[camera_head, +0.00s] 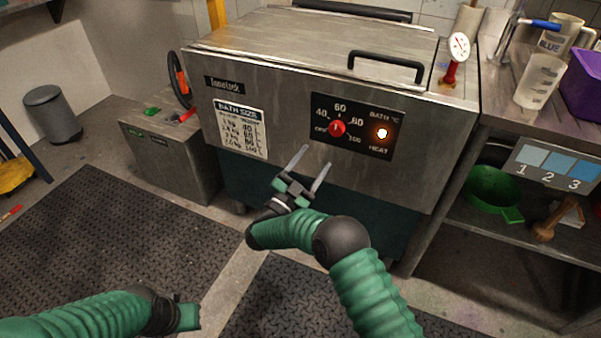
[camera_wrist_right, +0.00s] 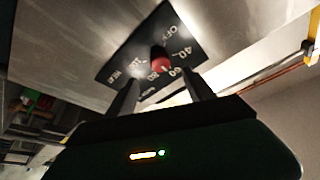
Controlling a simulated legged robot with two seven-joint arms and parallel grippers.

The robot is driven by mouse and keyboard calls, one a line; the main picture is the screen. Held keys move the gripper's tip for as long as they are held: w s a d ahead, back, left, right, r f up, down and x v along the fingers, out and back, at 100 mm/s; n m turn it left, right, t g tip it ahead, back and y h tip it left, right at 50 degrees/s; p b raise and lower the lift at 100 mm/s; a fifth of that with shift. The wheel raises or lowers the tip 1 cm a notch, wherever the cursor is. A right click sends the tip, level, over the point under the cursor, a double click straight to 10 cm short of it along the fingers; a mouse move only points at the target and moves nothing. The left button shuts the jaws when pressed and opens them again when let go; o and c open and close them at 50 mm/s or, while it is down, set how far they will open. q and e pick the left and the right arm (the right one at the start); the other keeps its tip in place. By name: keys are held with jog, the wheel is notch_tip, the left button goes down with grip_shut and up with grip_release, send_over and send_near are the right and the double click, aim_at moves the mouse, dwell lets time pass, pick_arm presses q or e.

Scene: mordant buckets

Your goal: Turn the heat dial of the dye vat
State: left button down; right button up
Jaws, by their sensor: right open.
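The dye vat (camera_head: 280,90) is a large steel box with a lid, standing in the middle of the head view. Its red heat dial (camera_head: 337,128) sits on a black panel (camera_head: 385,147) marked with numbers, beside a lit orange lamp (camera_head: 382,133). My right gripper (camera_head: 316,166) is open and empty, in front of the vat just below and left of the dial. In the right wrist view the red dial (camera_wrist_right: 161,64) shows ahead, beyond the two spread fingers and apart from them. My left arm (camera_head: 90,315) is low at the left; its fingers cannot be made out.
A bath size chart (camera_head: 240,128) is left of the panel. A smaller metal box (camera_head: 170,150) stands left of the vat. A shelf bench at right holds a clear jug (camera_head: 540,80), a purple bin (camera_head: 585,82) and a green colander (camera_head: 490,190). Open floor lies in front.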

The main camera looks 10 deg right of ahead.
jog(key=p+v, duration=0.1)
jog(key=v, duration=0.6)
